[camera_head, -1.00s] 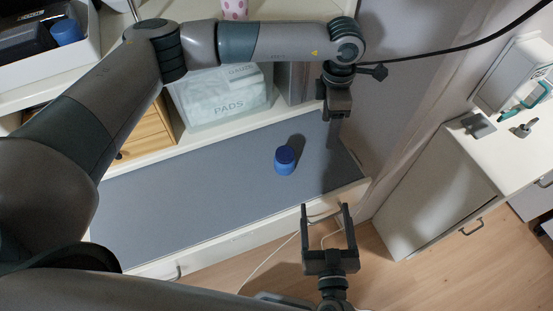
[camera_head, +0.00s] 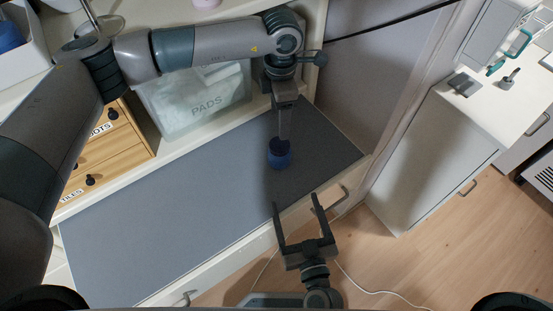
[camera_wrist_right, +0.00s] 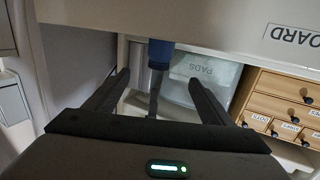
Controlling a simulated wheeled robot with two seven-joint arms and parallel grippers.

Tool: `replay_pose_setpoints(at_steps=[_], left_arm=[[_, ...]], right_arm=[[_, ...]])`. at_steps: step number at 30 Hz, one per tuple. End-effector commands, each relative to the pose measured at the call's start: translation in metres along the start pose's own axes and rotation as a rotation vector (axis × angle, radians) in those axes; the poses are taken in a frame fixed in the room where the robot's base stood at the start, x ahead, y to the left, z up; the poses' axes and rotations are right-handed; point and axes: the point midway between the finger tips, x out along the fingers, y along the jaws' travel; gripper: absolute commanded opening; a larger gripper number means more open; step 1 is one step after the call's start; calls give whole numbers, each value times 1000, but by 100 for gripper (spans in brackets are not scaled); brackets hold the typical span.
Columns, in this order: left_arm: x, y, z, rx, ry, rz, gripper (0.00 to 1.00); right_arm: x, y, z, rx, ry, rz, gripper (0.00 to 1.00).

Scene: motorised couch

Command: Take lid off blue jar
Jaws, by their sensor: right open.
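The blue jar (camera_head: 279,160) stands on the grey mat of the counter, near its right end. My left gripper (camera_head: 284,138) points straight down over the jar's top, seen edge-on, its fingertips at the lid. Whether its fingers are closed on the lid cannot be told. My right gripper (camera_head: 296,203) is open and empty, in front of the counter edge, apart from the jar. In the right wrist view the blue jar (camera_wrist_right: 160,53) shows beyond and between the open right fingers, with a grey left finger against it.
A clear bin marked PADS (camera_head: 205,103) and a wooden drawer unit (camera_head: 112,150) stand behind the mat (camera_head: 180,205). A white cabinet (camera_head: 435,150) is at the right. The left part of the mat is clear.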

Motion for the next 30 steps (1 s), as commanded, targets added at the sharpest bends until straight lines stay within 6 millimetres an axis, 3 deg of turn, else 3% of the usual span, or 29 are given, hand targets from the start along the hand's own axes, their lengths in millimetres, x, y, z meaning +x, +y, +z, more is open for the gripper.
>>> replay_pose_setpoints(at_steps=[1,6,22,30], left_arm=[[11,0,0,0,0,0,62],[21,0,0,0,0,0,62],[21,0,0,0,0,0,62],[21,0,0,0,0,0,62]], right_arm=[[0,0,11,0,0,0,76],[1,0,22,0,0,0,76],[4,0,21,0,0,0,76],[27,0,20,0,1,0,76]])
